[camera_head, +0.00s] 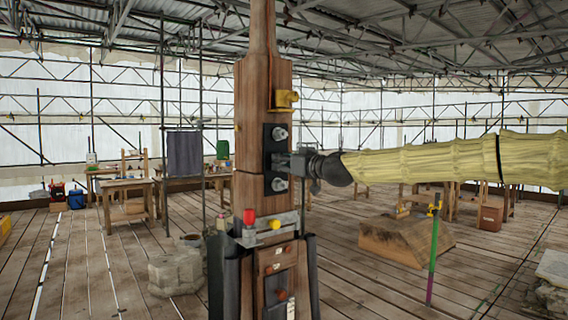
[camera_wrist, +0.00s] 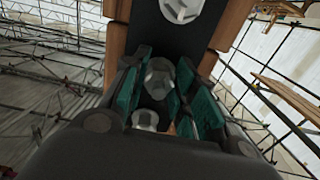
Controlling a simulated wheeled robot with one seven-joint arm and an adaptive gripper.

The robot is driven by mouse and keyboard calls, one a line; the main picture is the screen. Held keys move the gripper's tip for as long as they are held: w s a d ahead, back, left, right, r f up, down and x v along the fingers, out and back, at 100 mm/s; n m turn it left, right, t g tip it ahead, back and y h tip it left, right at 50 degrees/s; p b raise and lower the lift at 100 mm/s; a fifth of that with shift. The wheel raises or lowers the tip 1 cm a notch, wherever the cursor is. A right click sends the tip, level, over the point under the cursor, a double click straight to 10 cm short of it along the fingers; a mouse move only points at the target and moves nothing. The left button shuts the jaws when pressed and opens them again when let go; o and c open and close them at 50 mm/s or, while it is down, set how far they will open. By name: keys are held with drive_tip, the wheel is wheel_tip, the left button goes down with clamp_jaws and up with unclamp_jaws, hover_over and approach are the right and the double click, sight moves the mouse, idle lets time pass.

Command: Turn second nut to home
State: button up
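A dark plate (camera_head: 268,150) on the wooden spire post (camera_head: 262,95) carries nuts in a vertical row. The upper nut (camera_head: 280,134) and lower nut (camera_head: 280,184) show in the head view; my gripper (camera_head: 292,161) hides the stretch between. My gripper's teal-padded fingers (camera_wrist: 163,85) stand on either side of the middle nut. Whether the pads touch it I cannot tell.
A yellow bracket (camera_head: 285,99) sits on the post above the plate. A small ledge (camera_head: 268,232) with red and yellow parts sticks out below. Stone blocks (camera_head: 176,272), a wooden block (camera_head: 405,238) and workbenches (camera_head: 128,187) stand around on the plank floor.

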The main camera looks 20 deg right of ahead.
drive_tip(key=shift+c, duration=1.1)
drive_tip(key=shift+f+m+b, duration=0.15)
drive_tip(key=shift+m+b, duration=0.85)
drive_tip(key=shift+m, duration=0.1)
drive_tip(key=m+b, duration=0.3)
drive_tip(key=m, duration=0.2)
drive_tip(key=shift+a, duration=0.15)
drive_tip(key=shift+r+m+b, duration=0.15)
drive_tip(key=shift+m+b, duration=0.35)
drive_tip(key=shift+m, duration=3.5)
drive_tip(key=shift+r+m+b, duration=0.2)
drive_tip(key=shift+m+b, duration=0.35)
drive_tip(key=shift+m, duration=3.45)
drive_tip(key=shift+r+m+b, duration=0.15)
drive_tip(key=shift+m+b, duration=0.35)
drive_tip(key=shift+m, duration=3.5)
